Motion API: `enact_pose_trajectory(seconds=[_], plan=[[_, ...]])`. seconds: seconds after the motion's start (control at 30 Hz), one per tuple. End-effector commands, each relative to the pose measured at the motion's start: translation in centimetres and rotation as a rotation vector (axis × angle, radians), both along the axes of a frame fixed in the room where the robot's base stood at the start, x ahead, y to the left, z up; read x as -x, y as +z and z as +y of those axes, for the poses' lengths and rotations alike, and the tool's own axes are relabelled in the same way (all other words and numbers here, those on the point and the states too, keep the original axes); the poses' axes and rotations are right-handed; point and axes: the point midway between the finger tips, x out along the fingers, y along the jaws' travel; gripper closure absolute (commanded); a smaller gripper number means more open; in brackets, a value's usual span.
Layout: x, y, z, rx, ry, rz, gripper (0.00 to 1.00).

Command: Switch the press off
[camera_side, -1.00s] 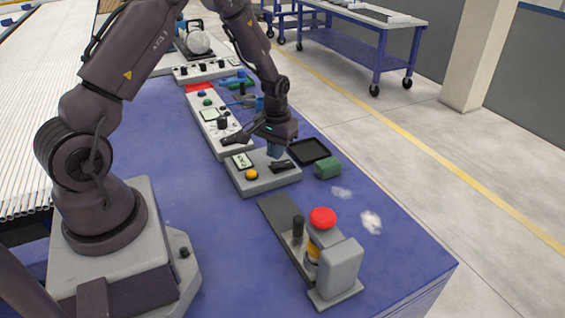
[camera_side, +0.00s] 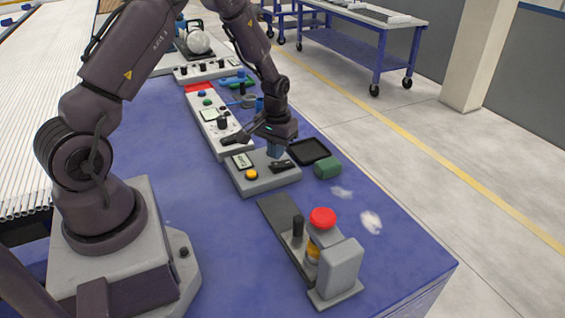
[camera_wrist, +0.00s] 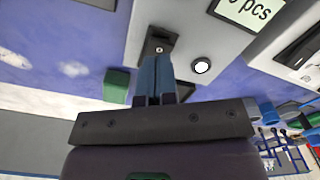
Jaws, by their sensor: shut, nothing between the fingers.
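A grey control box (camera_side: 262,180) stands on the blue table, with a small display (camera_side: 242,160), a yellow button (camera_side: 251,174) and a black switch (camera_side: 281,166). My gripper (camera_side: 275,152) is above the box with its blue fingers shut and pointing down beside the switch. In the wrist view my shut fingers (camera_wrist: 156,62) reach to the black switch plate (camera_wrist: 158,36) and hide part of it. I cannot tell whether they touch it. A display reading "pcs" (camera_wrist: 253,9) and a round white light or button (camera_wrist: 202,66) show nearby.
A grey unit with a red mushroom button (camera_side: 323,218) stands at the table's front. A green block (camera_side: 327,168) and a black tray (camera_side: 308,151) lie right of the box. A long white panel (camera_side: 213,123) stands behind it. The table left of the box is clear.

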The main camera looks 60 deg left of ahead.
Motion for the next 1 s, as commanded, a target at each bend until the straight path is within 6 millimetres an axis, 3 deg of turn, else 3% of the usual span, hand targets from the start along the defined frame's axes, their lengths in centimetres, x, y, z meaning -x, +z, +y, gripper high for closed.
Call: enact_pose_trajectory(seconds=[1.0], plan=[[0.0, -1.3, 0.0, 0.000, 0.000, 0.000, 1.00]])
